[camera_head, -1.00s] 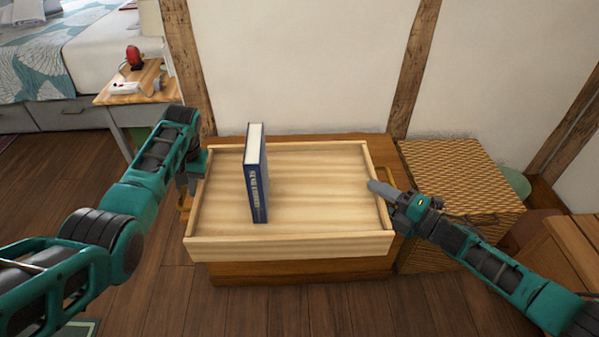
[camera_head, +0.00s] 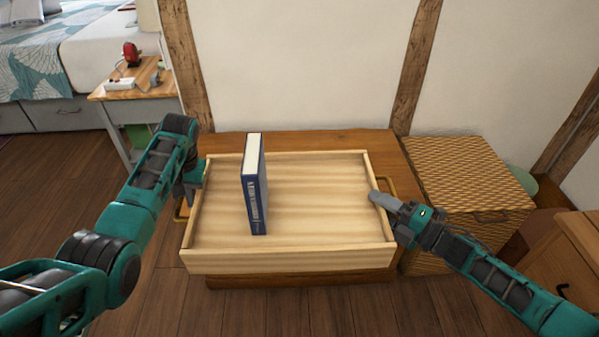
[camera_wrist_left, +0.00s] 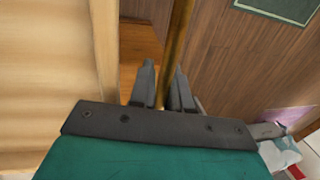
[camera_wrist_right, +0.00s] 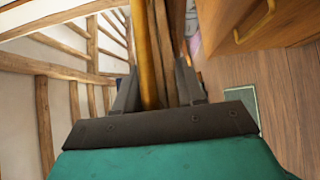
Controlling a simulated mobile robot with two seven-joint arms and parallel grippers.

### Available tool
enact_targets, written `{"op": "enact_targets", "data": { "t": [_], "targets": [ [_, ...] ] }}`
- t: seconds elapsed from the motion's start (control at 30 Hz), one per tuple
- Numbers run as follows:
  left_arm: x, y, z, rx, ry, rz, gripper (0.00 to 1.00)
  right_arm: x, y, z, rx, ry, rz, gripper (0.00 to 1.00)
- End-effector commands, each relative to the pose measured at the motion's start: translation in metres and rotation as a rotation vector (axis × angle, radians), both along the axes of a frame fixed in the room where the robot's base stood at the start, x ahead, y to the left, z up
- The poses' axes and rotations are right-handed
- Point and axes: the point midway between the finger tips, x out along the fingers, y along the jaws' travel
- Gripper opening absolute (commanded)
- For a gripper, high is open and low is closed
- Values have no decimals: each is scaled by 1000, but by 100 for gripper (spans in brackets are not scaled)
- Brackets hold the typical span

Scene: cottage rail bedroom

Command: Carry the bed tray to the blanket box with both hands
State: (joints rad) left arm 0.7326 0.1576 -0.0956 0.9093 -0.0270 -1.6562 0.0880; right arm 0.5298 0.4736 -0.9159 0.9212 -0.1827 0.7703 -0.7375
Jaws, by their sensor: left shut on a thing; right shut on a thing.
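The pale wooden bed tray (camera_head: 310,262) is level in front of me, with a blue book (camera_head: 254,190) standing upright in its left half. The brown blanket box (camera_head: 385,142) is beneath it, showing behind the tray and below its front wall. I cannot tell whether the tray touches the box. My left gripper (camera_head: 186,196) is shut on the tray's left brass handle, a bar between the fingers in the left wrist view (camera_wrist_left: 165,85). My right gripper (camera_head: 380,200) is shut on the right brass handle (camera_head: 391,184), also between the fingers in the right wrist view (camera_wrist_right: 158,85).
A woven wicker chest (camera_head: 465,185) stands right of the box. A wooden cabinet (camera_head: 555,260) is at the far right. A nightstand (camera_head: 135,92) and bed (camera_head: 105,50) are at the back left. A wall (camera_head: 300,70) is behind. The left floor is clear.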

Motion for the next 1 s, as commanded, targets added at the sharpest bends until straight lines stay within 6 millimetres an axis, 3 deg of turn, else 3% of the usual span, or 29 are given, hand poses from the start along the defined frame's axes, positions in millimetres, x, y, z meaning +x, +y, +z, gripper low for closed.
{"op": "enact_targets", "data": {
  "t": [1.0],
  "targets": [
    [-12,0,-70,-1,-4,-1,0,-13,1,-69,7,-4,2,0]
  ]
}}
